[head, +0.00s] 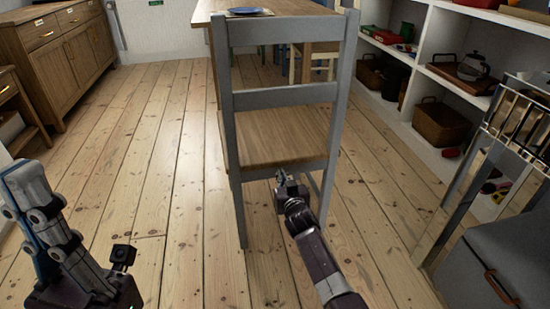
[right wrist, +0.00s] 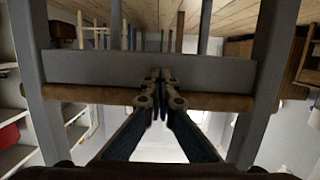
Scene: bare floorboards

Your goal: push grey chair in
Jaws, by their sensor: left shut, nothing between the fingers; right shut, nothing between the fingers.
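The grey chair (head: 290,95) has a grey frame and a wooden seat and stands upright, its back towards me, at the near end of a wooden table. My right gripper (head: 283,178) is shut and empty at the rear edge of the seat, below the backrest. In the right wrist view its closed fingertips (right wrist: 160,76) are at the chair's grey rail (right wrist: 100,70), just by the seat edge; I cannot tell whether they touch. My left gripper (head: 22,180) is shut and empty at the far left, well apart from the chair.
The wooden table (head: 203,16) bears a blue plate (head: 247,11). White shelves (head: 424,62) with baskets line the right side. A metal-framed unit (head: 520,120) stands nearer on the right. A wooden sideboard (head: 50,60) is at the back left. Bare floorboards (head: 165,150) lie left of the chair.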

